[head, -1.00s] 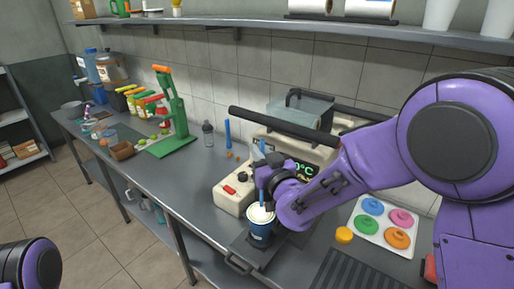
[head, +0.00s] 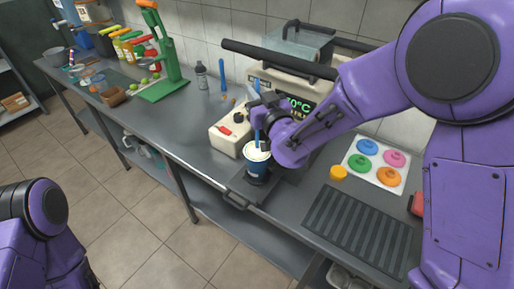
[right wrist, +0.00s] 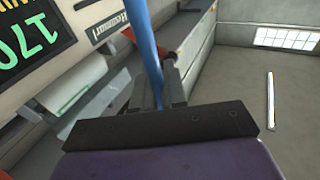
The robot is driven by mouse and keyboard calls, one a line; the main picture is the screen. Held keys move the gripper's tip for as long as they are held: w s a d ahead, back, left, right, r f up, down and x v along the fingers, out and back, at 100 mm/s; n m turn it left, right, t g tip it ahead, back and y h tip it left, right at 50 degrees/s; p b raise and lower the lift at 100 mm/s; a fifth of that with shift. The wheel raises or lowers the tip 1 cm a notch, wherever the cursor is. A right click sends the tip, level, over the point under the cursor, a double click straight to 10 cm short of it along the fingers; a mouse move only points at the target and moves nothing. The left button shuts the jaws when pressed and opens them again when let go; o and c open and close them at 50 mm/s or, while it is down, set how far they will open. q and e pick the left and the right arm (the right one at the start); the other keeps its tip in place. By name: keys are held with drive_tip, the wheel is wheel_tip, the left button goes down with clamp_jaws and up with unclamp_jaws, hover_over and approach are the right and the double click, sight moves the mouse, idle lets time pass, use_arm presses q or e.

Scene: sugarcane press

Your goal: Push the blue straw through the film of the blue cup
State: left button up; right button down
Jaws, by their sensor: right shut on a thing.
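The blue cup (head: 257,172) stands upright on a dark tray (head: 238,192) at the counter's front edge. Its pale film (head: 257,152) covers the top. My right gripper (head: 262,119) is just above the cup and shut on the blue straw (head: 257,137), which is close to upright. The straw's lower end is at the film in the head view; I cannot tell whether it touches or has gone through. In the right wrist view the straw (right wrist: 150,55) runs up from between the fingers. My left gripper is out of view.
A cream machine (head: 232,130) with a red switch stands left of the cup, close to it. A white board with coloured lids (head: 376,165) and a yellow lid (head: 338,172) lie to the right. A ribbed black mat (head: 362,232) lies at the front right. A green press (head: 168,60) stands far left.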

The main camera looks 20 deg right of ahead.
sight(258, 134)
drive_tip(key=shift+s+f, duration=0.1)
idle(0.3)
drive_tip(key=shift+f+b, duration=5.7)
drive_tip(key=shift+f, duration=0.55)
drive_tip(key=c, duration=1.1)
unclamp_jaws()
